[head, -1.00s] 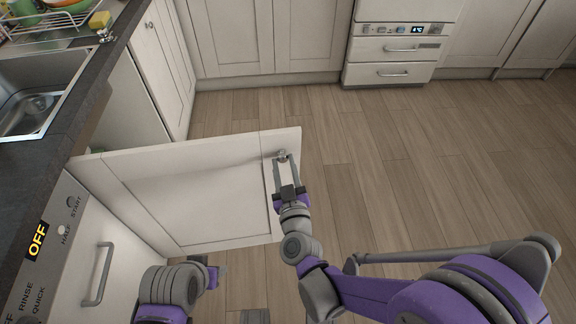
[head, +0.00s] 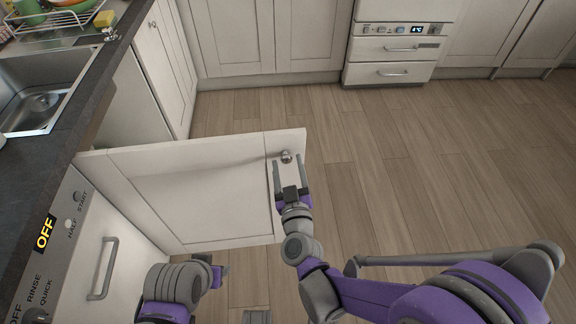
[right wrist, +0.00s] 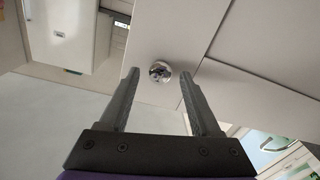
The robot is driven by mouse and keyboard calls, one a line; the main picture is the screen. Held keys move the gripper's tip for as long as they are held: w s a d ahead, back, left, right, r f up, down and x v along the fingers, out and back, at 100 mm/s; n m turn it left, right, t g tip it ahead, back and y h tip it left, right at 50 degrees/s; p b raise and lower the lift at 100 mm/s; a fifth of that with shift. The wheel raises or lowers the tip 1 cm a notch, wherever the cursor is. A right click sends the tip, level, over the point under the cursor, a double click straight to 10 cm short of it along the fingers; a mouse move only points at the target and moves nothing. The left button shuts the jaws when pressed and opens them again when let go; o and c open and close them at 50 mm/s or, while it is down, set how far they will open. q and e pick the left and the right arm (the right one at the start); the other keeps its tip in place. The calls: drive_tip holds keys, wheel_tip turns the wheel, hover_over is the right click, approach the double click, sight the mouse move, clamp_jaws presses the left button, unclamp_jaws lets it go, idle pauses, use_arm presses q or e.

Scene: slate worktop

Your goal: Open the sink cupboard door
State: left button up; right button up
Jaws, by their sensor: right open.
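The sink cupboard door (head: 190,195) is a white panel standing swung well out from the counter, over the floor. Its round metal knob (head: 286,156) is near the door's upper free corner. My right gripper (head: 290,161) is open at the knob, with one finger on each side. In the right wrist view the knob (right wrist: 160,71) shows between the tips of the open fingers (right wrist: 158,76), with a gap on both sides. My left gripper (head: 219,275) is low in the head view in front of the door, mostly hidden by its own wrist.
The open cupboard space (head: 133,110) lies below the sink (head: 45,100). A dishwasher (head: 75,255) with a bar handle stands left of the door. White cabinets (head: 235,40) and an oven (head: 395,50) line the back. The wooden floor (head: 400,170) to the right is clear.

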drive_tip(key=shift+s, duration=0.15)
drive_tip(key=s+d, duration=0.2)
drive_tip(key=s, duration=0.8)
drive_tip(key=shift+s, duration=0.2)
idle(0.3)
